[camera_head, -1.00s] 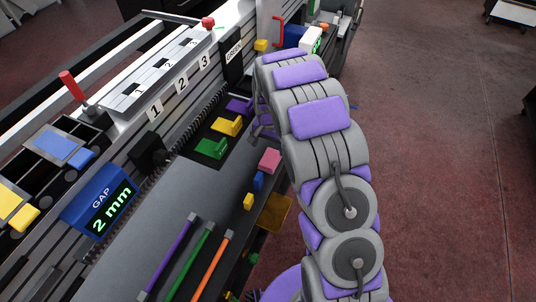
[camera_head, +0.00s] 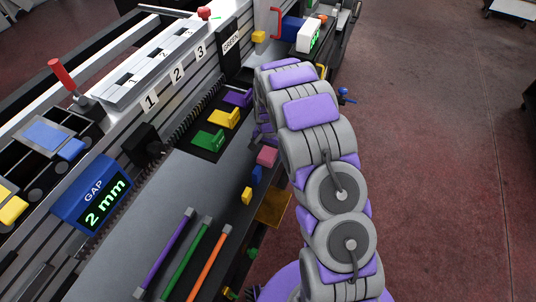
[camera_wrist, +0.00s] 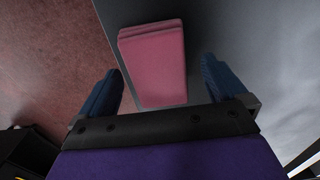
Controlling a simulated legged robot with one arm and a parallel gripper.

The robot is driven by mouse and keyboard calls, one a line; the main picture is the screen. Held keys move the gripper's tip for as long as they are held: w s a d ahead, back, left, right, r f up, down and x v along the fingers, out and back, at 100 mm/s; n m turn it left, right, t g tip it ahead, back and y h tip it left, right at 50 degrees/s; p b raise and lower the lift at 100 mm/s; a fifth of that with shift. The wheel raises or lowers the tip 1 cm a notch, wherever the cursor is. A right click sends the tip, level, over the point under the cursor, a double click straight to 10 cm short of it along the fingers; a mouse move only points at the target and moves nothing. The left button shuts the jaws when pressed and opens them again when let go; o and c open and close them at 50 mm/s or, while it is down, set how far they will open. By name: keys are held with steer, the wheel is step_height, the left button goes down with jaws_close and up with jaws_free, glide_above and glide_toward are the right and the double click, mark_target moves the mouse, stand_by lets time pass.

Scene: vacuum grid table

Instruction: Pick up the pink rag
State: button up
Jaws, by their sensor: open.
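The pink rag (camera_head: 267,156) lies folded on the grey table (camera_head: 190,182), close to the table's right edge, in the head view. In the wrist view the rag (camera_wrist: 154,64) is a pink folded block ahead of the fingers, near the border of the table and the reddish floor. My gripper (camera_wrist: 165,85) is open, with one blue finger at the left and one at the right of the rag's near end. No contact between fingers and rag shows. In the head view my arm hides most of the gripper.
Green, yellow and purple pieces (camera_head: 223,118) sit on a black strip behind. Purple, green and orange rods (camera_head: 208,266) lie in front. A blue GAP display (camera_head: 92,195) stands at left.

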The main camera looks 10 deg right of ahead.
steer(key=shift+d, duration=0.15)
steer(key=c, duration=1.1)
steer(key=shift+c, duration=0.2)
step_height(320, 180, up, 28)
steer(key=p, duration=0.5)
